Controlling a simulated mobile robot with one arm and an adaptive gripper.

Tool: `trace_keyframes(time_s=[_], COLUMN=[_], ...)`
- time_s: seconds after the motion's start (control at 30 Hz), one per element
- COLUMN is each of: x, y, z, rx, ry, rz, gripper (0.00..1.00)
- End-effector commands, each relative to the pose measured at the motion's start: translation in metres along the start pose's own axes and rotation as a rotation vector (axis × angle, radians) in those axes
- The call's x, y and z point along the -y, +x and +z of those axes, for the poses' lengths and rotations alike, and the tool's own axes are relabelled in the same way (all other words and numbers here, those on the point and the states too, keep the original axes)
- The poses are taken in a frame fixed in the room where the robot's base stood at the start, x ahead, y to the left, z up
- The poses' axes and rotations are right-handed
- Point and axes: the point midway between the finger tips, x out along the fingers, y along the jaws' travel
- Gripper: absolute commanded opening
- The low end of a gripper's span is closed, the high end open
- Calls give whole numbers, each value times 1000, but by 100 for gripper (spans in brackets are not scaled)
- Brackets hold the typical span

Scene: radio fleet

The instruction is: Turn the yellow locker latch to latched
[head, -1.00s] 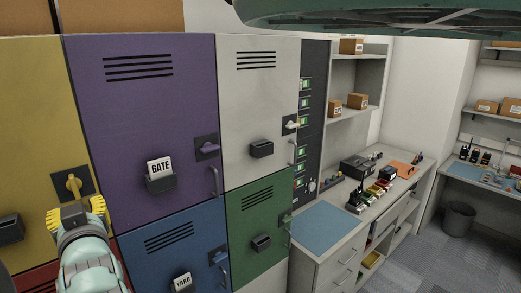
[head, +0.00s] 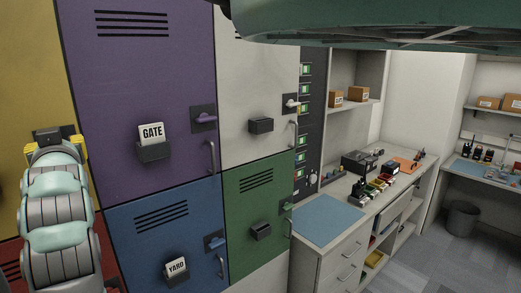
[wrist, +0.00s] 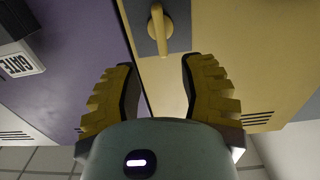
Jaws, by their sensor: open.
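The yellow locker door (head: 35,85) stands at the far left of the head view. Its latch is hidden there behind my gripper (head: 60,138). In the wrist view, which shows the scene upside down, the yellow latch handle (wrist: 160,32) sits on a dark plate at the top centre, its lever pointing along the picture's vertical. My gripper also shows in the wrist view (wrist: 157,75), its two yellow ridged fingers spread apart with nothing between them. The handle lies just beyond the fingertips, roughly centred on the gap, and no contact shows.
The purple locker (head: 130,75) with a GATE card (head: 151,132) adjoins on the right. Blue (head: 150,215), green (head: 255,190) and white lockers (head: 245,75) follow. A counter (head: 325,250) with a blue mat stands further right. Open floor lies at the lower right.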

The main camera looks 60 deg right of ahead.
Motion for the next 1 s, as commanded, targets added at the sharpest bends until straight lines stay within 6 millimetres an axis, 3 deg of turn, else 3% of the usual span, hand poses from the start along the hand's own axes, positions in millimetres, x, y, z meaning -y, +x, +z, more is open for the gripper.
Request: trace_keyframes(time_s=[0.63, 1.0], x=[4, 4], y=[59, 70], z=[-3, 0], rx=[8, 4], ry=[-1, -1], rz=[-11, -9], gripper=[41, 41])
